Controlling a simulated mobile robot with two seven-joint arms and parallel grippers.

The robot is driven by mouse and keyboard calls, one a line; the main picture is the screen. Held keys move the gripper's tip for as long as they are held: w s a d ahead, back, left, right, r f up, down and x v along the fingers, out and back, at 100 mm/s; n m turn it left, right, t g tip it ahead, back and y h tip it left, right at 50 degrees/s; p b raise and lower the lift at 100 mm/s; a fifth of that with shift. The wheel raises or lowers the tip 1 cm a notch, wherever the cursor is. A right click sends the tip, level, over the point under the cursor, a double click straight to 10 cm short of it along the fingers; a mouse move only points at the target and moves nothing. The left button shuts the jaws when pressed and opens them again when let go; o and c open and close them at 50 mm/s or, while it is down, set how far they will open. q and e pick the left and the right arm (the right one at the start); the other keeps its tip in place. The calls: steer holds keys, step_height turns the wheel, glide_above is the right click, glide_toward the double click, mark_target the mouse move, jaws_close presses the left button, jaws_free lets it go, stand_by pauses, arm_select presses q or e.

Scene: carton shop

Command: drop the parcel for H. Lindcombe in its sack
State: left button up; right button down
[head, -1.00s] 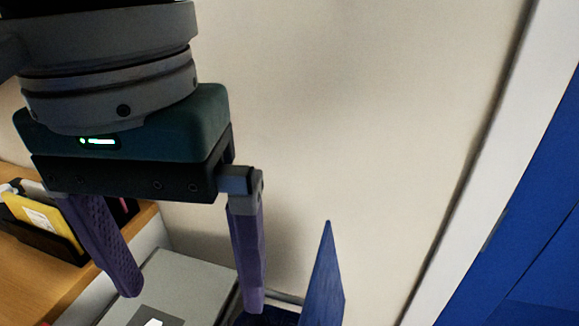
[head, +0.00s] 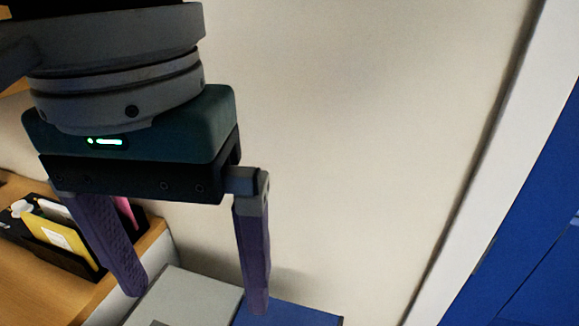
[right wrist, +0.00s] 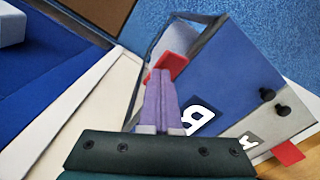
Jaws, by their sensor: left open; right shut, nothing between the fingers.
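My left gripper (head: 195,298) is open and empty in the head view, its purple fingers wide apart above a grey top (head: 185,295) and a flat blue lid (head: 290,315). My right gripper (right wrist: 160,78) is shut with nothing in it in the right wrist view. Its fingertips are beside or against a red tab (right wrist: 172,66) at the edge of a blue bin (right wrist: 228,75) marked B. A grey bin (right wrist: 268,125) with a dark label and its own red tab (right wrist: 289,153) stands beside it. I see no parcel marked for H. Lindcombe, and no sack shows clearly.
A wooden desk (head: 35,280) at the left holds a dark organiser (head: 75,258) with a yellow item (head: 58,238) bearing a white label. A pale wall (head: 340,150) stands close behind my left gripper. A blue surface (head: 535,240) lies beyond a white post at the right.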

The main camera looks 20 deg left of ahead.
steer(key=shift+r+p, duration=1.7)
steer(key=shift+r, duration=0.1)
